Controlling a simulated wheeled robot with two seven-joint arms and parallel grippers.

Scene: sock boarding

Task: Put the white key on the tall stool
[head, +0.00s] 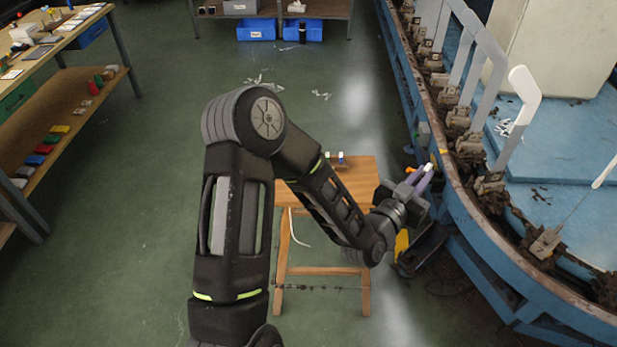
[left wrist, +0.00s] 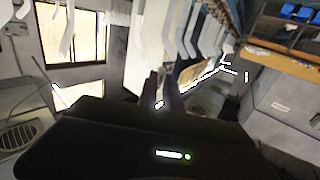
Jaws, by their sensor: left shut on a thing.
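My left gripper (head: 424,176) is beside the blue rim of the machine, to the right of the wooden stool. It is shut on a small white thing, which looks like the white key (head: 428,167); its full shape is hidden. In the left wrist view my two fingers (left wrist: 164,90) are close together, with a small white spot low between them. The tall stool (head: 357,172) has a square wooden top, partly hidden behind my left arm. My right gripper is not in view.
The round blue machine (head: 450,200) with a row of upright grey-white sock boards (head: 478,70) fills the right side. A bench with a shelf of coloured boxes (head: 60,125) stands at the left. Blue bins (head: 257,29) stand at the back. The green floor between is mostly open.

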